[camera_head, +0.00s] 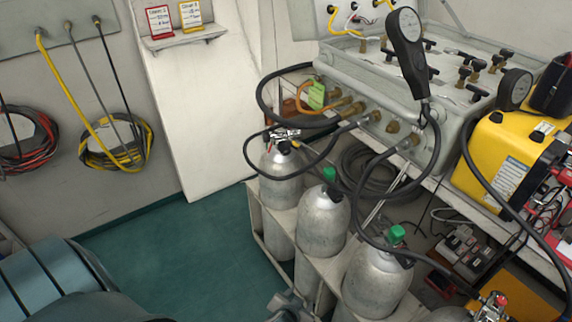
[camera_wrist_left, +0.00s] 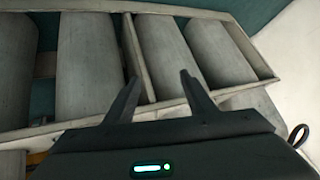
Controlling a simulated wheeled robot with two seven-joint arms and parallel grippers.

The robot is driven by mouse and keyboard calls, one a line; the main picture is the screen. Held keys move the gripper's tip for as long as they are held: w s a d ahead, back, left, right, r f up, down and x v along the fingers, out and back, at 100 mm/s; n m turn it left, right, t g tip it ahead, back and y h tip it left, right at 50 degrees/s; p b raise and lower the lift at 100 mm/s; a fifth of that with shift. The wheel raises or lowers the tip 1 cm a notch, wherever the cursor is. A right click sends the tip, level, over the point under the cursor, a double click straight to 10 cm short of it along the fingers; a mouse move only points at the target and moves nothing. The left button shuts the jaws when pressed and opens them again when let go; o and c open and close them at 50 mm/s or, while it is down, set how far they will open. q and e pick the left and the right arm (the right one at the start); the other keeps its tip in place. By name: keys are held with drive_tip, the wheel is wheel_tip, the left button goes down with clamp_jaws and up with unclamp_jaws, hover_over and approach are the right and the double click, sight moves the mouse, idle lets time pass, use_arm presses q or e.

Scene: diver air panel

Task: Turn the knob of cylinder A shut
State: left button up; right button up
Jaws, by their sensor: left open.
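Several grey gas cylinders stand in a pale rack in the head view. The far cylinder (camera_head: 283,180) has a metal valve fitting (camera_head: 284,136) with a black hose on top. The second cylinder (camera_head: 323,222) and third cylinder (camera_head: 377,280) have green tops (camera_head: 329,174). A metal and red fitting (camera_head: 494,305) shows at the bottom right. I cannot read which cylinder is A. My left gripper (camera_head: 290,304) is low at the rack's left side, below the cylinder tops. In the left wrist view its open, empty fingers (camera_wrist_left: 160,88) point at the rack's cylinder bodies (camera_wrist_left: 175,55). My right gripper is out of view.
A grey air panel (camera_head: 440,110) with gauges and hoses stands on the bench above the rack. Black hoses loop over the cylinders. A yellow case (camera_head: 505,150) is at right. Coiled hoses (camera_head: 115,145) hang on the left wall. The green floor (camera_head: 180,240) left of the rack is clear.

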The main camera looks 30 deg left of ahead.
sight(286, 152)
use_arm(q)
drive_tip(key=w+a+r+n+t+y+b, duration=0.1)
drive_tip(key=w+a+r+n+y+b, duration=0.1)
drive_tip(key=r, duration=0.7)
drive_tip(key=w+a+r+n+t+y+b, duration=0.2)
drive_tip(key=w+a+r+n+y+b, duration=0.1)
drive_tip(key=w+r, duration=0.6)
drive_tip(key=w+a+r+n+t+y+b, duration=0.1)
drive_tip(key=w+a+r+n+y, duration=0.3)
drive_tip(key=r, duration=0.7)
drive_tip(key=w+a+y+b, duration=0.1)
drive_tip(key=w+a+y, duration=0.1)
drive_tip(key=a, duration=0.1)
drive_tip(key=shift+w+a+r+b, duration=0.2)
drive_tip(key=shift+r+b, duration=0.05)
drive_tip(key=shift+b, duration=0.1)
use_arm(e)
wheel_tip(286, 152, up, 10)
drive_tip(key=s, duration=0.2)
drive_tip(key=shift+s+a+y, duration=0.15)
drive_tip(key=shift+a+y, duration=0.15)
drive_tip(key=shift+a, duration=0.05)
use_arm(q)
drive_tip(key=shift+a, duration=0.1)
